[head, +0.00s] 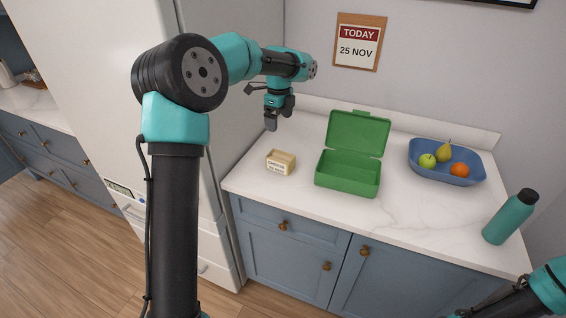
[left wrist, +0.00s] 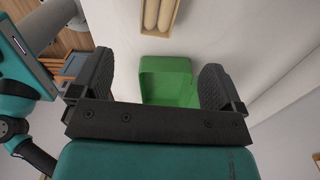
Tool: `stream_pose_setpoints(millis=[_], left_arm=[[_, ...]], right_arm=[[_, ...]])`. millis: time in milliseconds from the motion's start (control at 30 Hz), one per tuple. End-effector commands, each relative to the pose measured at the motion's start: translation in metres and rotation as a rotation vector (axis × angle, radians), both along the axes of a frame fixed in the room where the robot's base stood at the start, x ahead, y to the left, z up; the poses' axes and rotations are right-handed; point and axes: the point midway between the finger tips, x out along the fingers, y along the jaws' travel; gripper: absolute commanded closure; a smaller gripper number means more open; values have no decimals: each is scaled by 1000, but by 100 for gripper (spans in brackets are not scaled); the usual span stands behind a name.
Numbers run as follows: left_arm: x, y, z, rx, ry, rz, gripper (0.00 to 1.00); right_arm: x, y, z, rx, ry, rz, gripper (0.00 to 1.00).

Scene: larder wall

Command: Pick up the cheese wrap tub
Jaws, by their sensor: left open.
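The cheese wrap tub (head: 280,162) is a small cream box with a dark-lettered label, standing on the white counter left of the green lunchbox. It also shows in the left wrist view (left wrist: 149,26) at the top edge, partly cut off, with pale rolls inside. My left gripper (head: 271,122) hangs above the counter, behind and above the tub, pointing down. In the left wrist view its fingers (left wrist: 150,84) are wide apart with nothing between them. Part of my right arm shows at the bottom right of the head view; its gripper is out of view.
The green lunchbox (head: 346,172) stands with its lid up, right of the tub. A blue tray (head: 474,182) with fruit and a teal bottle (head: 507,220) are farther right. The fridge (head: 225,190) borders the counter at left. Counter in front of the tub is clear.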

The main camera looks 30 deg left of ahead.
Motion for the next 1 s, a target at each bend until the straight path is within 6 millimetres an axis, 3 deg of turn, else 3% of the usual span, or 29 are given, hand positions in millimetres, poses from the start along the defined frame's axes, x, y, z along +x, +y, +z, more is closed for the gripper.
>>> stream_pose_setpoints(millis=[267, 800, 1000], left_arm=[[0, 0, -13, 0, 3, 2, 6], [-1, 0, -102, 0, 3, 2, 6], [0, 0, -121, 0, 0, 3, 6]], right_arm=[[0, 0, 0, 0, 0, 0, 57], [0, 0, 0, 0, 0, 0, 57], [0, 0, 0, 0, 0, 0, 57]])
